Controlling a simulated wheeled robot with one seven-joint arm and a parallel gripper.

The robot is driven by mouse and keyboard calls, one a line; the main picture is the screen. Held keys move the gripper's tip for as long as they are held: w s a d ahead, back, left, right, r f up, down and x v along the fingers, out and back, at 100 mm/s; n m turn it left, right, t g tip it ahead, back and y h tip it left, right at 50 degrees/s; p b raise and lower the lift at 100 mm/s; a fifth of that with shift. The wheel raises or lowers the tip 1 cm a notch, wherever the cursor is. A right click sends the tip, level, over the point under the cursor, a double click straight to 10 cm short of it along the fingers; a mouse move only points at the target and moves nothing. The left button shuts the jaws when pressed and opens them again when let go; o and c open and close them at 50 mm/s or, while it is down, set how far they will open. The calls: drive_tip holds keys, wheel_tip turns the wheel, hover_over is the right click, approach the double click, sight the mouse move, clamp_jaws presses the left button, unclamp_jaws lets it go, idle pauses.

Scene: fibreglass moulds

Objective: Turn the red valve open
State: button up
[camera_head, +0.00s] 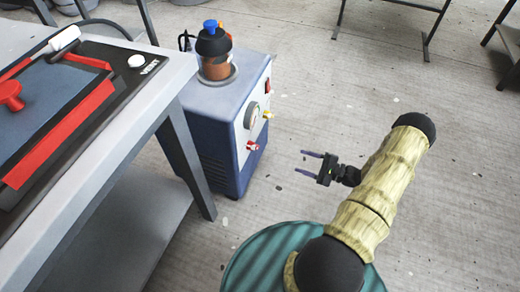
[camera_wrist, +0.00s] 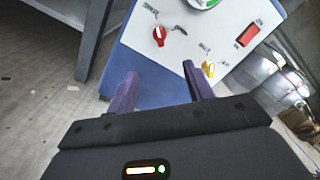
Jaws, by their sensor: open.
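The red valve (camera_head: 252,146) is a small knob low on the white front panel of a blue pump unit (camera_head: 218,134). In the wrist view the red valve (camera_wrist: 159,35) shows a white mark across its face. It lies beyond my fingertips, above the gap between them. A yellow valve (camera_head: 267,115) sits on the same panel to its right; it also shows in the wrist view (camera_wrist: 208,68), close by my right finger. My gripper (camera_head: 307,163) is open and empty, to the right of the panel in the head view and apart from it. The red valve is unobstructed in both views.
A pressure gauge (camera_head: 251,116) and a red switch (camera_wrist: 248,34) are on the panel. A capped jar (camera_head: 214,58) stands on the unit. A grey workbench (camera_head: 172,82) with a red-edged mould stands left, its leg close to the unit. Floor right of the unit is clear.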

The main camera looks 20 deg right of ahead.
sight(258, 148)
drive_tip(key=b+x, duration=0.5)
drive_tip(key=x, duration=1.1)
drive_tip(key=shift+w+a+f, duration=0.1)
drive_tip(key=shift+a+f, duration=0.05)
drive_tip(key=shift+a, duration=0.05)
drive_tip(key=shift+w+a, duration=0.35)
drive_tip(key=shift+a, duration=0.1)
drive_tip(key=c, duration=1)
